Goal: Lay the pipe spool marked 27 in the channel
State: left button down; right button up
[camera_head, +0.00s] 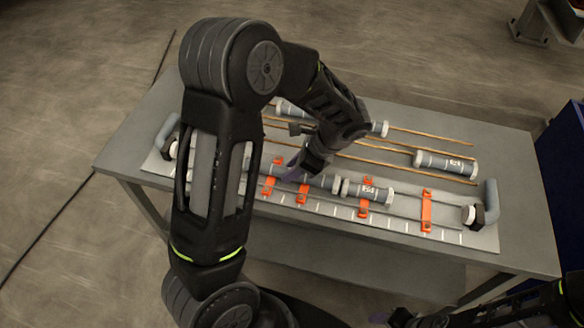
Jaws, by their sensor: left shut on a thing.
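My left gripper (297,172) reaches down over the channel (405,209) and is shut on a grey pipe spool (318,181), which my gripper partly covers. The held spool lies along the channel line; I cannot tell whether it rests on the bottom. Its mark is hidden, so I cannot confirm 27. Another grey spool with white ends (366,191) sits in the channel just to its right, close to it; its number is too small to read surely. My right gripper (385,318) is only partly in view at the bottom edge, and its jaws are unclear.
Orange clamps (426,211) stand along the channel. A bent grey pipe (490,200) with a dark fitting ends it at right. Behind, a marked spool (447,163) and others (290,109) lie among wooden rails (430,136). The grey table (520,240) is clear at right.

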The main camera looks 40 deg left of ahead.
pick_arm(q)
jog(key=c, duration=1)
grip_release()
jog(key=shift+c, duration=0.2)
jog(key=v, duration=0.7)
jog(key=shift+d+r+b, duration=0.2)
jog(key=shift+r+b, duration=0.1)
jog(key=shift+b, duration=0.1)
